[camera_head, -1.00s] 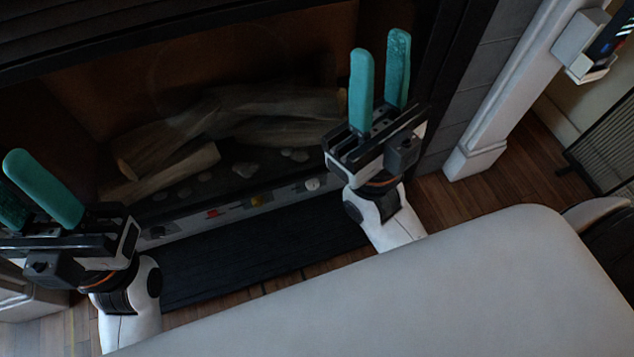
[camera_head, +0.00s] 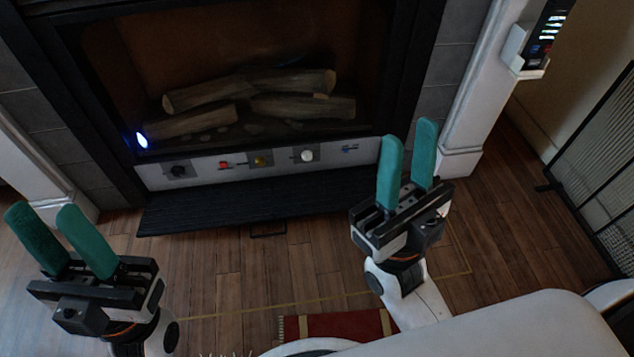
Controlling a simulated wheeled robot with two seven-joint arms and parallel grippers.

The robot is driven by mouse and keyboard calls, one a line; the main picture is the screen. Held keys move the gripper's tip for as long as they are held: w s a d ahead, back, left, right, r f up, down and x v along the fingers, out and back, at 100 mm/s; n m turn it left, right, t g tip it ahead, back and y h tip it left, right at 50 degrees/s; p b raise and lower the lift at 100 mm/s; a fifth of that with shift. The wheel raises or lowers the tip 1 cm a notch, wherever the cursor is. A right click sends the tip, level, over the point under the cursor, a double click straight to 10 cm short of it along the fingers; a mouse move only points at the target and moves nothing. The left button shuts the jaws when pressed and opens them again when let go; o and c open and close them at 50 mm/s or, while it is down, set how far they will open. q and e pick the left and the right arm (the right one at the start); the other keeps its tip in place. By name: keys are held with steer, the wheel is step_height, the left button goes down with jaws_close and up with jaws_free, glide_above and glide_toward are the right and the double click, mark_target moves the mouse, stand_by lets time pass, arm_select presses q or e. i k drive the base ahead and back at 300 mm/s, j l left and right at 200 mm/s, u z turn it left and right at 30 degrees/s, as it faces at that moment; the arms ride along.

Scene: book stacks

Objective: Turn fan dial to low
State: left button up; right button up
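A pale control panel (camera_head: 200,163) runs along the bottom of the fireplace. It carries a black knob (camera_head: 178,171), a red control (camera_head: 224,164), a brass-coloured knob (camera_head: 262,160), a white knob (camera_head: 306,156) and a small blue item (camera_head: 348,148). I cannot tell which is the fan dial; labels and settings are too small to read. My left gripper (camera_head: 42,210) is open and empty at the lower left, apart from the panel. My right gripper (camera_head: 409,134) is open and empty, to the right of the panel's knobs in the picture.
A black hearth slab (camera_head: 250,200) lies below the panel. A dark mesh screen (camera_head: 598,165) stands at right. A red rug (camera_head: 335,326) lies on the wooden floor.

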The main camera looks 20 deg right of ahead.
mark_target(306, 156)
steer(key=k+l+u, duration=0.15)
steer(key=k+l, duration=0.25)
steer(key=l, duration=0.2)
steer(key=k+l+u, duration=0.2)
steer(key=k+l, duration=0.2)
steer(key=i+l+u, duration=0.15)
steer(key=l, duration=0.65)
steer(key=l+u, duration=0.15)
steer(key=l, duration=0.6)
steer(key=i+l+u, duration=0.1)
steer(key=i+l, duration=0.3)
steer(key=l, duration=0.15)
steer(key=i+l+u, duration=0.15)
steer(key=i+l, duration=0.25)
steer(key=l, duration=0.15)
steer(key=i+l, duration=0.2)
steer(key=i, duration=0.2)
